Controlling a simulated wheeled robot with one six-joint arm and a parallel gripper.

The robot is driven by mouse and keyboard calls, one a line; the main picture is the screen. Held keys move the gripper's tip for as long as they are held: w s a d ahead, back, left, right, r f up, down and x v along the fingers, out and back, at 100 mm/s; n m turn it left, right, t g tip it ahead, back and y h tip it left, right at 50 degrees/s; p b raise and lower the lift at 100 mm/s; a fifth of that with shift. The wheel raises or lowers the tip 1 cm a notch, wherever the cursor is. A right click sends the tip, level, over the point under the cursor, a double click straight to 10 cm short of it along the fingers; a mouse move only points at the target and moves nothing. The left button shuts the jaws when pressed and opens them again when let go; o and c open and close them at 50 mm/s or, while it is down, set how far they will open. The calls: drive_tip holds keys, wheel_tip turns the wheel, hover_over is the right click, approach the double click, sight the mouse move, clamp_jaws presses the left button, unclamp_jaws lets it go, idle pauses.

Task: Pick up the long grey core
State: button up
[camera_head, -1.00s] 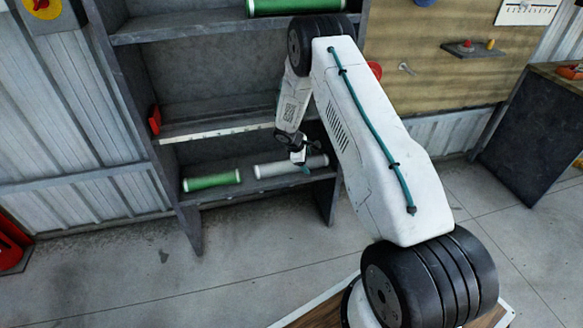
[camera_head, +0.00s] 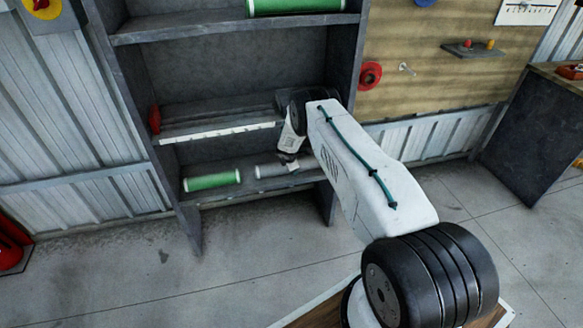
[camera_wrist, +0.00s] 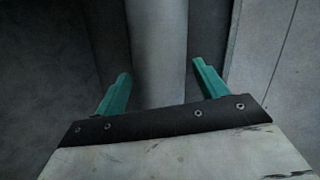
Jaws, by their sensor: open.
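The long grey core (camera_head: 272,170) lies on the lowest shelf, to the right of a green core. Its right part is hidden behind my arm in the head view. In the wrist view the grey core (camera_wrist: 158,50) runs up the picture between the two teal fingers of my gripper (camera_wrist: 158,82). My gripper is open, with one finger on each side of the core and a gap visible on both sides. I cannot tell how far the fingertips reach down past it.
The green core (camera_head: 212,180) lies on the same lowest shelf (camera_head: 232,198). A shelf board (camera_head: 220,133) runs above it, and a larger green roll (camera_head: 300,6) lies on the top shelf. The rack's right upright (camera_head: 325,200) stands close to my arm. Floor in front is clear.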

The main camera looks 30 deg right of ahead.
drive_tip(key=shift+w+d+f, duration=0.15)
drive_tip(key=shift+f, duration=0.15)
drive_tip(key=c, duration=1.1)
drive_tip(key=shift+r, duration=0.15)
